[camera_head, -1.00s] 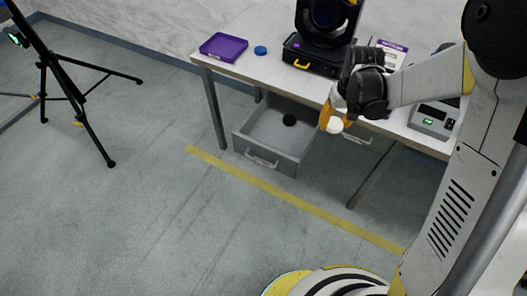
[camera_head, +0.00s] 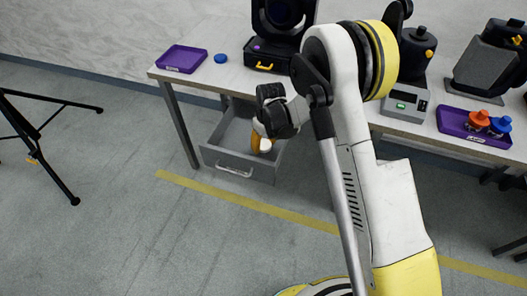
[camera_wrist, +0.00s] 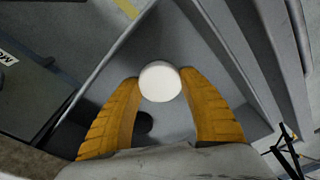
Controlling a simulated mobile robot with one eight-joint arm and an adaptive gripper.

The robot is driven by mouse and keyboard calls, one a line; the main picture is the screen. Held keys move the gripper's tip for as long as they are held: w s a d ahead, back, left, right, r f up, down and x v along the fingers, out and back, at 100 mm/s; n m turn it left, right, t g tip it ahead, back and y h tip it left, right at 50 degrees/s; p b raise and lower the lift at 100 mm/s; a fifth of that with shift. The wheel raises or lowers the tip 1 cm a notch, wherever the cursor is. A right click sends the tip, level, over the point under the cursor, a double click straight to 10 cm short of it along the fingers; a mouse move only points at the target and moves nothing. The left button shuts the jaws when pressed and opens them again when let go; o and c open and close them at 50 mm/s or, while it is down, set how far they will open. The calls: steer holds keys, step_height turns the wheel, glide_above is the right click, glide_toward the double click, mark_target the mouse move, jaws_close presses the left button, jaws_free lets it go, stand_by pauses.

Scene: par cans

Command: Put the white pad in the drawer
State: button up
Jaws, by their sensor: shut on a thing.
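The white pad (camera_wrist: 160,82) is a small round piece held between the two orange fingers of my gripper (camera_wrist: 160,88) in the wrist view. In the head view my gripper (camera_head: 259,143) is over the open drawer (camera_head: 226,165), with the white pad (camera_head: 265,146) at its fingertips. The grey drawer is pulled out below the table. In the wrist view the drawer's floor and walls (camera_wrist: 250,50) lie beneath the fingers. I cannot tell how high the pad is above the drawer floor. A dark round thing (camera_wrist: 144,122) shows in the drawer beside the left finger.
The table (camera_head: 235,75) carries a purple tray (camera_head: 184,58), a blue disc (camera_head: 221,58), a black lamp on a case, a grey device with a green display (camera_head: 405,105), and another purple tray (camera_head: 455,123) with orange and blue pieces. A tripod (camera_head: 40,150) stands at left.

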mark_target(264, 150)
steer(key=shift+f+b, duration=0.6)
steer(key=shift+f, duration=0.95)
steer(key=shift+f, duration=0.2)
steer(key=o, duration=0.8)
steer(key=shift+r, duration=0.1)
